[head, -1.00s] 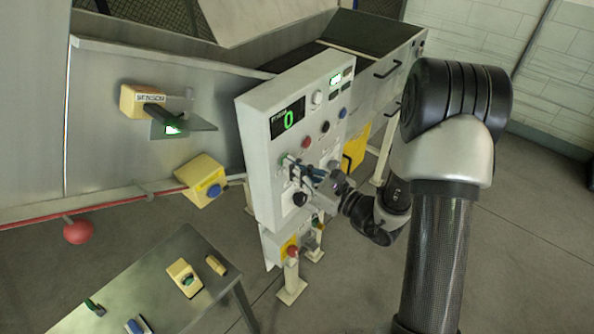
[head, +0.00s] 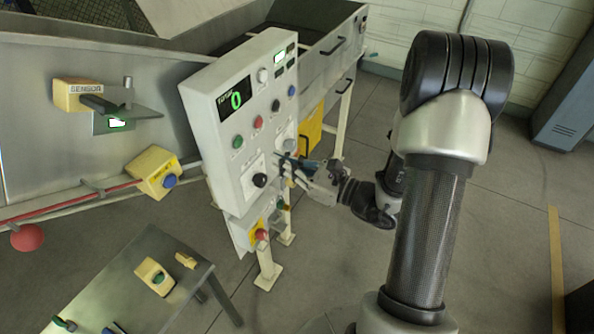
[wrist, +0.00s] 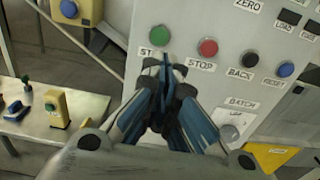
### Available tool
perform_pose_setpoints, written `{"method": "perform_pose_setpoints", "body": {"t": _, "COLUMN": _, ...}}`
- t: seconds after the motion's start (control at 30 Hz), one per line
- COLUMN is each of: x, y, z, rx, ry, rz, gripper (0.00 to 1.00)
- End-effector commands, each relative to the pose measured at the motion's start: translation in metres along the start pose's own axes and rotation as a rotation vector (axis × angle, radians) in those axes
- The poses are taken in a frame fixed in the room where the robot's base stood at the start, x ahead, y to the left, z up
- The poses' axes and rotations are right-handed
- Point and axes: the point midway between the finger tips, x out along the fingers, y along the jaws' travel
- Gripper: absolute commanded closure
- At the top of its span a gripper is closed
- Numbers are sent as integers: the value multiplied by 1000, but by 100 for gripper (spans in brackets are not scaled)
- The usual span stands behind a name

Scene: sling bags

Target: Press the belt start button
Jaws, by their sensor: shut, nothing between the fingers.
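The grey control panel (head: 222,112) has a green button (head: 238,142) left of a red button (head: 258,122). In the wrist view the green button (wrist: 152,63) has a label reading "ST", its rest hidden behind my fingers. The red button (wrist: 207,47) is labelled STOP. My gripper (head: 281,160) is shut and empty, at the panel's lower right in the head view, right of and below the green button.
The panel also carries a black knob (head: 260,180), a blue button (head: 292,90) and a display (head: 236,99) reading 0. A yellow box with a green button (head: 153,278) stands on the low table (head: 110,290). A yellow box with a blue button (head: 155,172) is at left.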

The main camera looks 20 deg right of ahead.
Motion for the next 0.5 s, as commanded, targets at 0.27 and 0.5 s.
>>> {"method": "perform_pose_setpoints", "body": {"t": 0.27, "x": -33, "y": 0, "z": 0, "rx": 0, "ry": 0, "rz": -2, "gripper": 100}}
{"method": "perform_pose_setpoints", "body": {"t": 0.5, "x": -36, "y": 1, "z": 0, "rx": 0, "ry": 0, "rz": 1, "gripper": 100}}
